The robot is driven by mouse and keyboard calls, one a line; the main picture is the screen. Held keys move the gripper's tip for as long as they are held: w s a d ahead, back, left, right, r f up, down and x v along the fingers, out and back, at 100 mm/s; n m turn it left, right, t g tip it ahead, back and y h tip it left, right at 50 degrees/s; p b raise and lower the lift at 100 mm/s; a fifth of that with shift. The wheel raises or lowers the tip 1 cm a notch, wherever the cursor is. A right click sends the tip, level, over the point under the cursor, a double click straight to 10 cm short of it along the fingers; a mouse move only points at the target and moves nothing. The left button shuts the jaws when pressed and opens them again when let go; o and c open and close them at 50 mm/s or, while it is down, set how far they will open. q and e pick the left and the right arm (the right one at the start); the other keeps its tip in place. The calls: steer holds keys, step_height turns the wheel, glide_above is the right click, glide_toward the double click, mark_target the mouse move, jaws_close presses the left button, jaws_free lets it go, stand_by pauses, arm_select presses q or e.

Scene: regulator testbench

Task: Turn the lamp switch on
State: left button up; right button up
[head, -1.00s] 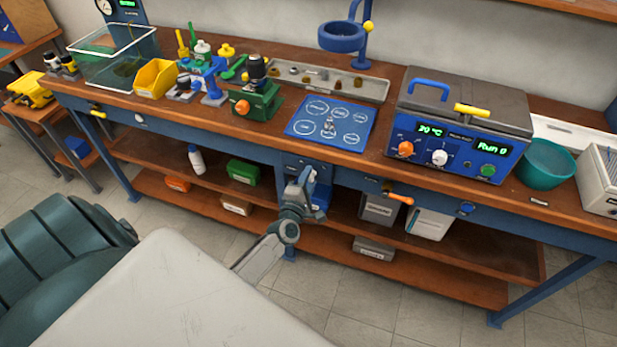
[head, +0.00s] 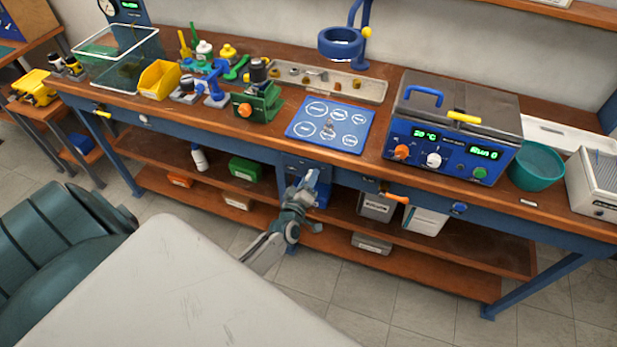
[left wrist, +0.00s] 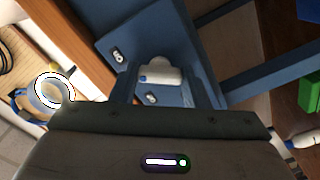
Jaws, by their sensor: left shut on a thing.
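My left gripper (head: 311,178) is at the blue front rail of the bench, below the blue mat. The fingers partly hide the panel. The ring lamp (head: 341,44) hangs on a blue arm at the back of the bench. Its underside shows as a bright white ring in the left wrist view (left wrist: 64,82). My right gripper is out of view.
An orange handle (head: 397,197) sticks out from the bench front to the right of my gripper. The blue mat (head: 300,124) and a heated bath (head: 465,115) stand on the bench top. Lower shelves (head: 335,238) hold boxes. The floor in front is clear.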

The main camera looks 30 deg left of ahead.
arm_select(q)
steer(key=shift+m, duration=0.5)
steer(key=shift+f, duration=0.1)
steer(key=o, duration=1)
steer(key=b+v, duration=0.1)
steer(key=v, duration=0.9)
steer(key=shift+s+d, duration=0.15)
steer(key=shift+s, duration=0.2)
